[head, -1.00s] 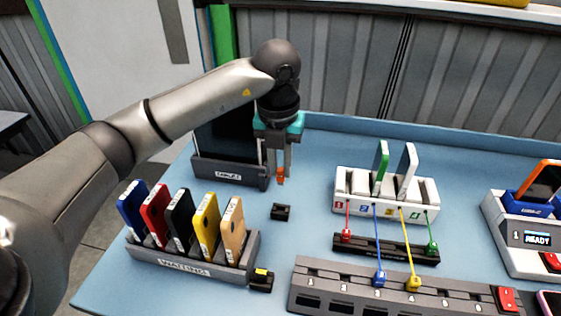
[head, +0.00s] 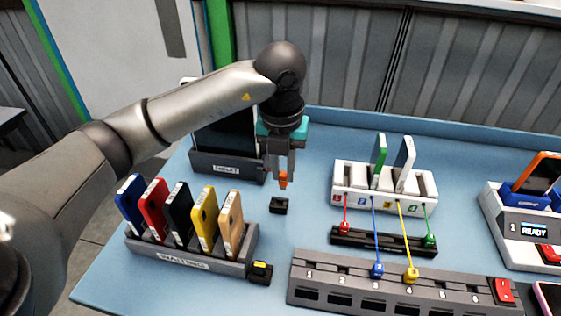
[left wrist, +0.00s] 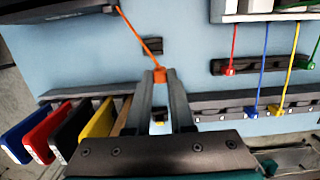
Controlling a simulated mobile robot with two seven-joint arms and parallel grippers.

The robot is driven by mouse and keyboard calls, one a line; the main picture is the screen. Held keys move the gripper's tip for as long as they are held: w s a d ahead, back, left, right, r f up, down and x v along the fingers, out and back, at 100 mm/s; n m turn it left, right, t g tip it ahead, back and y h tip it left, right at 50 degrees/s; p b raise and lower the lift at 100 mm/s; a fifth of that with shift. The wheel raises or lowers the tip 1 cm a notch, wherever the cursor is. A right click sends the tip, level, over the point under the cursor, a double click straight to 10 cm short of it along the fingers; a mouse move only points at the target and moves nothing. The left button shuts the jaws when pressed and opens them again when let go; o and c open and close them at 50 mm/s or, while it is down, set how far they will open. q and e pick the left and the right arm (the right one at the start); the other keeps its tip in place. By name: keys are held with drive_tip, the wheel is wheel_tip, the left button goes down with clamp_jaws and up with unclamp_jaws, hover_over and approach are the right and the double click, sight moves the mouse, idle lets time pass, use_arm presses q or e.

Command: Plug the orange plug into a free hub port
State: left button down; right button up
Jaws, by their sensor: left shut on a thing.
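The orange plug (head: 283,181) is between the fingertips of my left gripper (head: 283,174), which is shut on it above the table. In the left wrist view, the orange plug (left wrist: 160,75) sits at the fingertips, and its orange cable runs up and left. The hub (head: 445,290) is a long dark grey strip with numbered ports at the front right. A blue plug (head: 376,270) and a yellow plug (head: 411,275) sit in its middle ports. The ports marked 1, 2, 5 and 6 look empty. The gripper is behind and left of the hub. My right gripper is not in view.
A small black block (head: 279,205) lies just below the plug. A dark holder (head: 384,241) bears a red and a green plug. The white charging dock (head: 350,190) stands behind it. The phone rack (head: 190,258) and a black-yellow piece (head: 260,272) are left of the hub.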

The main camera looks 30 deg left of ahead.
use_arm(q)
drive_tip(key=s+d+p, duration=0.2)
drive_tip(key=s+d, duration=0.8)
drive_tip(key=shift+s+d, duration=0.2)
drive_tip(key=shift+d, duration=0.05)
idle(1.3)
idle(0.5)
drive_tip(key=shift+f, duration=0.1)
drive_tip(key=shift+f+b, duration=2.4)
drive_tip(key=shift+b, duration=0.2)
drive_tip(key=shift+s+d, duration=0.1)
drive_tip(key=shift+d, duration=0.05)
drive_tip(key=shift+f, duration=0.1)
